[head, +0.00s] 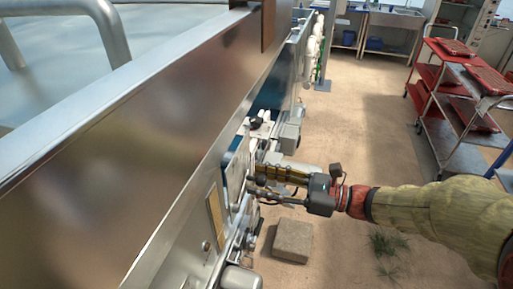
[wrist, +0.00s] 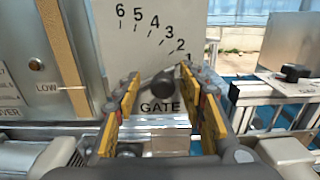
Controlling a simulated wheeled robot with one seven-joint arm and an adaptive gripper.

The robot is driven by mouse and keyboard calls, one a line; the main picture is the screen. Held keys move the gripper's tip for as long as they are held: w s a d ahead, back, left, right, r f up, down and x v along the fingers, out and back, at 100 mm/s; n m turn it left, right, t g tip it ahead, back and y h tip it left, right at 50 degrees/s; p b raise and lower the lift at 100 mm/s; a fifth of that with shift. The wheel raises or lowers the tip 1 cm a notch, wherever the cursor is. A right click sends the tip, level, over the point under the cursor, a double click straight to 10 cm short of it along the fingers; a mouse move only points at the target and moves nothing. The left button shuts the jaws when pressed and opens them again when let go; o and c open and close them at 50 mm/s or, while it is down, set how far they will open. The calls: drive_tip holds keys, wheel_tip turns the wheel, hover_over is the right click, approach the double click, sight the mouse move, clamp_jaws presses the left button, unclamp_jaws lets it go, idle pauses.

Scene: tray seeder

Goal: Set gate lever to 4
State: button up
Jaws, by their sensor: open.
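The gate scale plate (wrist: 118,62) fills the upper middle of the wrist view, with numbers 1 to 6 running in an arc from lower right to upper left and the word GATE beneath. A dark round knob (wrist: 165,84) of the gate lever shows just above that word, below the numbers 2 and 3. My gripper (wrist: 162,100) is open, with a yellow-padded finger on each side of the knob; contact is not visible. In the head view my gripper (head: 252,182) is at the machine's side, where the knob is hidden.
A wooden strip (wrist: 62,45) and a LOW label stand left of the plate. A black-knobbed white bracket (wrist: 294,78) is at right. In the head view, the long metal machine wall (head: 130,140) fills the left, a block (head: 292,240) lies on the floor, and a red cart (head: 440,75) stands at right.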

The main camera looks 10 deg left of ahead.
drive_tip(key=shift+f, duration=0.25)
drive_tip(key=shift+c, duration=1.3)
drive_tip(key=shift+f, duration=0.1)
drive_tip(key=c, duration=0.8)
